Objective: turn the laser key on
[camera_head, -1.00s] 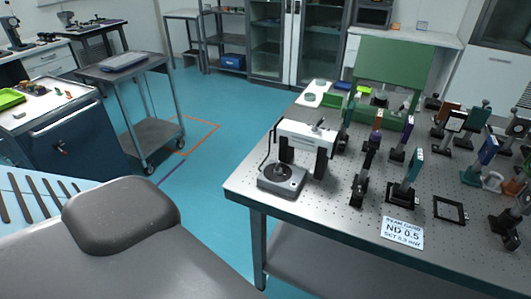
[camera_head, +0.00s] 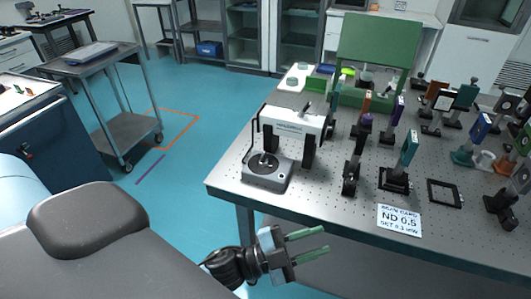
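A small grey box (camera_head: 268,181) with a round black dial on top stands at the near left corner of the optical table. A small lever or key (camera_head: 265,161) stands up from the dial, too small to tell its exact turn. A white laser housing (camera_head: 292,122) on black posts stands just behind the box, with a black cable on its left. My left gripper (camera_head: 326,240) is in front of the table's near edge, nearer to me than the box. Its two green-tipped fingers are apart and empty, pointing right. My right gripper does not show.
Several optic mounts (camera_head: 396,178) stand to the right on the perforated table (camera_head: 315,190). A green panel (camera_head: 377,42) stands behind. Blue floor lies open to the left.

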